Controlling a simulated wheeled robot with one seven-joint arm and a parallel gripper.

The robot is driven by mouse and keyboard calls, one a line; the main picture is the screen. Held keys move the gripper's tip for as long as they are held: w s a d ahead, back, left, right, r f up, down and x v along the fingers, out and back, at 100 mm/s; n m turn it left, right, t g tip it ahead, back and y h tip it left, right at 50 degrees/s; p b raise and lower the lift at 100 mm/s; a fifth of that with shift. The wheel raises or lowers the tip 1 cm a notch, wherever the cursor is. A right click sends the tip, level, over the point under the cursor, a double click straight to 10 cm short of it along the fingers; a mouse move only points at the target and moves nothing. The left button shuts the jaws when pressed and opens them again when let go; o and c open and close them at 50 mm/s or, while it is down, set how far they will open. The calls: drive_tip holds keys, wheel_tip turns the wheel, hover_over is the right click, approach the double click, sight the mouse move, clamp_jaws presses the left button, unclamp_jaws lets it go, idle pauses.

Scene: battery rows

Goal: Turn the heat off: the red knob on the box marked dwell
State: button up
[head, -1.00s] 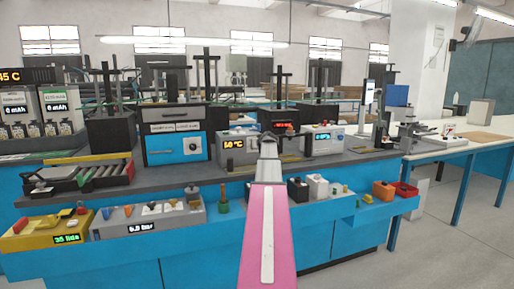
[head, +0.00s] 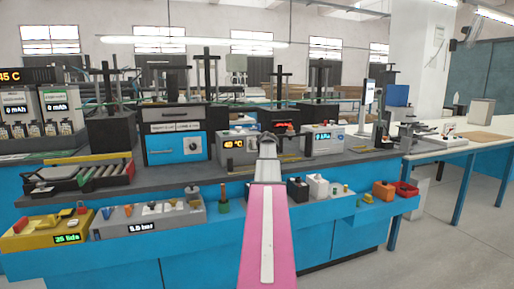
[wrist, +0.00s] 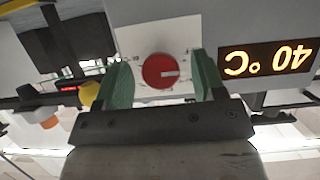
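The red knob (wrist: 160,71) is round with a pale pointer mark and sits on a light panel in the wrist view. My gripper (wrist: 163,76) has its green-padded fingers on either side of the knob, with a visible gap on each side. The box (head: 238,149) carries an amber display reading 40 °C, which appears upside down in the wrist view (wrist: 268,60). I cannot read the word dwell on it. In the head view my gripper (head: 268,147) is in front of the box's right side, and the knob is hidden.
A blue-and-grey oven-like unit (head: 176,148) stands left of the box, and another grey box (head: 322,142) with a display stands to the right. The lower shelf holds a yellow box (head: 42,232) and a grey box (head: 150,218) with knobs. Tall stands rise behind.

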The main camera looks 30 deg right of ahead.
drive_tip(key=shift+s, duration=0.1)
drive_tip(key=v, duration=1)
drive_tip(key=shift+s, duration=0.3)
drive_tip(key=shift+a+r, duration=0.1)
